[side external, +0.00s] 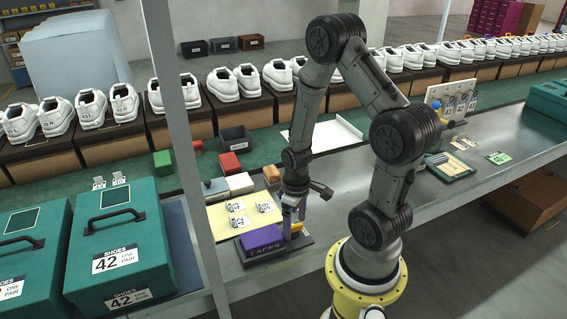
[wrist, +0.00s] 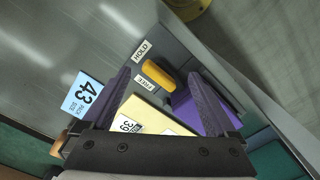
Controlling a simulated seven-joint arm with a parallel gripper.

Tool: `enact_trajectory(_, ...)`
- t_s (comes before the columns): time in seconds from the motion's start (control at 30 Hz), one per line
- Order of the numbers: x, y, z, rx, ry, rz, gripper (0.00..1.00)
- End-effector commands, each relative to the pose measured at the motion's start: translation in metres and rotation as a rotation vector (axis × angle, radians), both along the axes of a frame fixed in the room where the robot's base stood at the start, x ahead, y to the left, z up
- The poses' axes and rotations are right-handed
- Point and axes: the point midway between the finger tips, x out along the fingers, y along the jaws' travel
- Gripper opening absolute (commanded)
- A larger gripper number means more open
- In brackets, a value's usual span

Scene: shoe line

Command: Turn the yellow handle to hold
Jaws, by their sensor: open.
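The yellow handle (wrist: 157,75) shows in the wrist view, a short rounded bar lying aslant on a grey surface. A HOLD label (wrist: 142,49) is above its upper-left end, and a FREE label (wrist: 146,84) lies close below it. I cannot tell exactly which label the handle points to. My gripper (wrist: 160,72) is open, with its two dark purple fingers on either side of the handle; contact is not visible.
A cream sheet (side external: 218,222) with size cards lies left of my gripper. Teal shoe boxes (side external: 115,240) stand farther left. Shoes on brown boxes (side external: 240,112) line the back. A blue 43 card (wrist: 83,97) shows in the wrist view. The grey bench right of my gripper is mostly clear.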

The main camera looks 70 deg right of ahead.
Motion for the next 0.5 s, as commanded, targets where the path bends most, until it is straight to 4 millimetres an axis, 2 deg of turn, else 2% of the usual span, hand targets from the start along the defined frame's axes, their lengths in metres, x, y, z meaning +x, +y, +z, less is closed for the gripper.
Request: enact_trajectory(0.5,0.0003,-0.0004,0.0002,0.000,-0.001,0.555,0.93)
